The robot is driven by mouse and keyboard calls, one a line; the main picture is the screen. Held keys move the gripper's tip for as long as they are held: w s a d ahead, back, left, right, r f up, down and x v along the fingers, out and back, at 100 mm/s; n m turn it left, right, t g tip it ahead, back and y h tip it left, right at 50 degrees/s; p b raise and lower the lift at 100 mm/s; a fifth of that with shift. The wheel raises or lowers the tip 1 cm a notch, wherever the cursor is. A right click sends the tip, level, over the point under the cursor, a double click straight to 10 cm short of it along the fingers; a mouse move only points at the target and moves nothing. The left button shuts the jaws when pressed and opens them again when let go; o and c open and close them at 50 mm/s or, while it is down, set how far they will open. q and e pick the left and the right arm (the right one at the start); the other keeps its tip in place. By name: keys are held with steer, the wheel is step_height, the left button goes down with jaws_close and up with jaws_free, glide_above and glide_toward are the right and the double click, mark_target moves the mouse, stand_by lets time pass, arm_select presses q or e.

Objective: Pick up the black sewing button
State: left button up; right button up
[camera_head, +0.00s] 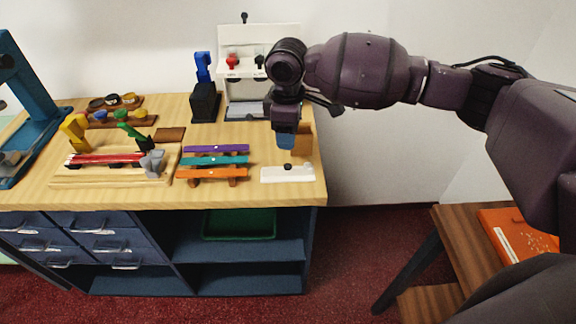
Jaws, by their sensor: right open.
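A small black round piece (288,166), which looks like the black sewing button, sits on a white flat block (301,176) at the front right of the wooden counter. My right gripper (286,145) points down just above it, with blue fingertips, and is open. A gap shows between the fingertips and the black piece. The fingers overlap in this view, so their exact alignment over the piece is hard to tell. My left gripper is not in view.
Left of the white block lie purple, teal and orange strips (213,161) on supports. An orange-brown block (303,139) stands close behind the gripper. A white panel stand (259,90) rises at the back. The counter's right edge is near.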

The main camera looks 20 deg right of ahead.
mark_target(288, 165)
steer(key=shift+w+f+b, duration=0.1)
steer(key=shift+f+b, duration=0.5)
steer(key=shift+f, duration=4.15)
steer(key=shift+f, duration=0.25)
jaws_close()
